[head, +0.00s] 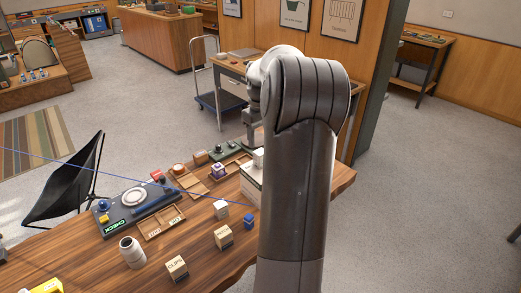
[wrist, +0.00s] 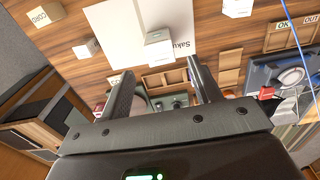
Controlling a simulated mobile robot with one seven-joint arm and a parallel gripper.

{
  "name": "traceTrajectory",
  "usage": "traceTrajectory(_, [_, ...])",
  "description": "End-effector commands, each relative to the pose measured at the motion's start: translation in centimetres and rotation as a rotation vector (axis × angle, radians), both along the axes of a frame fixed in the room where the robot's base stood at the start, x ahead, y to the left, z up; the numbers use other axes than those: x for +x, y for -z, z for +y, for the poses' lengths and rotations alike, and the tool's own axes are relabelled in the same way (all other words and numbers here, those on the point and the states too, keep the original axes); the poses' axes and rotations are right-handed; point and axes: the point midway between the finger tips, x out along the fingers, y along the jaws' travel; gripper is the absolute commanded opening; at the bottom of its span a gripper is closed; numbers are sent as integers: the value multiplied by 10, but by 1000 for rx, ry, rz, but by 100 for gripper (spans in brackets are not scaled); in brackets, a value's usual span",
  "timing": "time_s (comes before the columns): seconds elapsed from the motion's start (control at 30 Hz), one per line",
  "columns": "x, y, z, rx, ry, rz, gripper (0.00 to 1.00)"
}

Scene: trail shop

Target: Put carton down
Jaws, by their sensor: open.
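A small pale carton (wrist: 158,47) stands on a white, flat surface with dark lettering (wrist: 125,32) in the wrist view. My gripper (wrist: 158,82) is open, its two fingers apart and nothing between them. The carton lies just beyond the fingertips, apart from them as far as I can tell. In the head view a small pale carton (head: 258,158) shows on top of a white box (head: 250,188), partly hidden by my arm. My gripper is hidden behind my arm there.
Lettered cartons (head: 177,267) (head: 223,237), a pale block (head: 221,210) and a blue block (head: 249,222) stand on the wooden table (head: 200,235). A white cup (head: 132,251), shallow wooden trays (head: 163,222) and a dark device with a round dial (head: 134,197) are to the left.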

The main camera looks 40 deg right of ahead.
Motion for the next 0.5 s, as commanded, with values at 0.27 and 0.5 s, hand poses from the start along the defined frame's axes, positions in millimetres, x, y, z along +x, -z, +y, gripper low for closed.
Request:
traceTrajectory(0.27, [0, -31, 0, -1, 1, 1, 58])
traceTrajectory(0.5, [1, -41, 20, -17, -8, -6, 58])
